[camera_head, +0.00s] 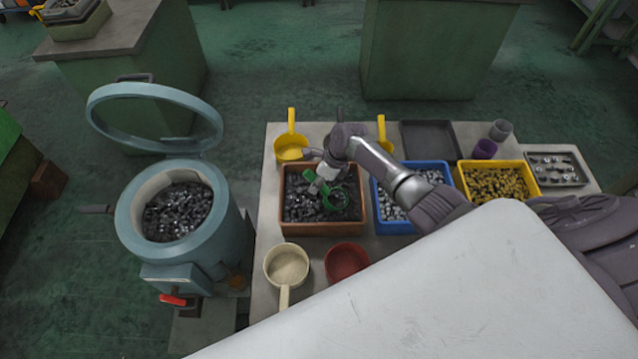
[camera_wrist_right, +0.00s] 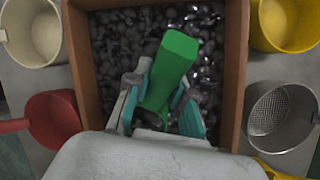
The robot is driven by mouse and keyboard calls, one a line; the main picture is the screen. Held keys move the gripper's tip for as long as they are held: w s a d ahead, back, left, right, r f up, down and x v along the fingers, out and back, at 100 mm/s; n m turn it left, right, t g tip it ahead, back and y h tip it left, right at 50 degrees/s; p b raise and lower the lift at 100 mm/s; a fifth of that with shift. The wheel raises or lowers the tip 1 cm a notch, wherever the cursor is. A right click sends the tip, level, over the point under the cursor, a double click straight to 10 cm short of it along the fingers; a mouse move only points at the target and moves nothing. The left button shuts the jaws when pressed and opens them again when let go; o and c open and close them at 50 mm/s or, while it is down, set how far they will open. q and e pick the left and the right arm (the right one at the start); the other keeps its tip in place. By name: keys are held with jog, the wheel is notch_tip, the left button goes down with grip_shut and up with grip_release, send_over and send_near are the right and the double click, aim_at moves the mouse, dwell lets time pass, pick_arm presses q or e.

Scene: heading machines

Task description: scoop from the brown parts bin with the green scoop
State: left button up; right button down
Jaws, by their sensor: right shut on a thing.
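The brown parts bin (camera_head: 322,230) stands on the grey table, filled with dark metal parts (camera_head: 300,206). In the right wrist view its brown wall (camera_wrist_right: 236,75) frames the same dark parts. The green scoop (camera_head: 346,205) is at the bin, over or among the parts; how deep it sits is hidden. My right gripper (camera_head: 320,184) is above the bin and shut on the green scoop. In the right wrist view the scoop's green handle (camera_wrist_right: 172,62) stands between the fingers (camera_wrist_right: 160,98), and its bowl is mostly hidden. My left gripper is not in view.
A blue bin (camera_head: 396,227) and a yellow bin (camera_head: 499,167) stand to the right. A cream scoop (camera_head: 286,265) and a red scoop (camera_head: 345,260) lie in front; yellow scoops (camera_head: 291,148) lie behind. A blue-grey drum (camera_head: 190,245) with a raised lid stands at the left.

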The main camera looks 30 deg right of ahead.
jog(key=shift+g+h, duration=0.5)
jog(key=shift+g, duration=0.2)
jog(key=shift+w+a+r, duration=0.15)
jog(key=shift+w+r, duration=0.1)
jog(key=shift+r, duration=1.35)
jog(key=shift+w+a+r, duration=0.15)
jog(key=shift+w+r, duration=0.05)
jog(key=shift+r, duration=1.4)
jog(key=shift+w+a+r, duration=0.15)
jog(key=shift+w+r, duration=0.1)
jog(key=shift+r, duration=1.35)
